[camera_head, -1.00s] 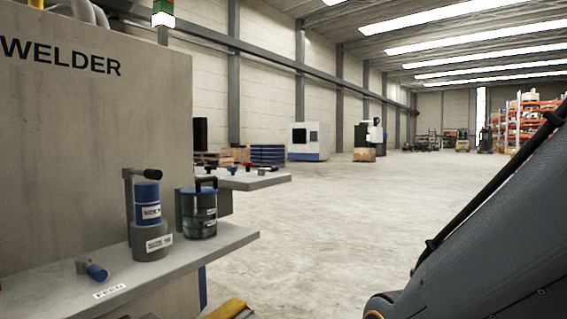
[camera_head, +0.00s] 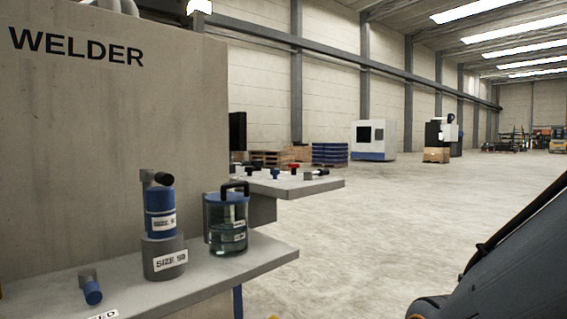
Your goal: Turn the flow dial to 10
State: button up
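No flow dial can be made out in this view. A large grey cabinet marked WELDER (camera_head: 110,130) stands at the left, with a grey shelf (camera_head: 245,262) in front of it. On the shelf a blue cylinder with a grey handle (camera_head: 160,212) stands in a grey holder labelled SIZE 50 (camera_head: 163,262). A dark glass jar with a blue lid and black handle (camera_head: 227,228) stands just to its right. A small blue-ended fitting (camera_head: 91,288) lies near the shelf's front. My arm crosses the lower right; my gripper is out of view.
A second grey shelf (camera_head: 310,186) behind holds several small coloured fittings. Pallets with blue goods (camera_head: 330,154) and a white machine (camera_head: 374,140) stand far back. The concrete floor (camera_head: 410,215) to the right is open.

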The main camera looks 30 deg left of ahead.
aim_at(249, 169)
jog(key=u, duration=0.6)
jog(key=i, duration=0.85)
jog(key=u, duration=0.65)
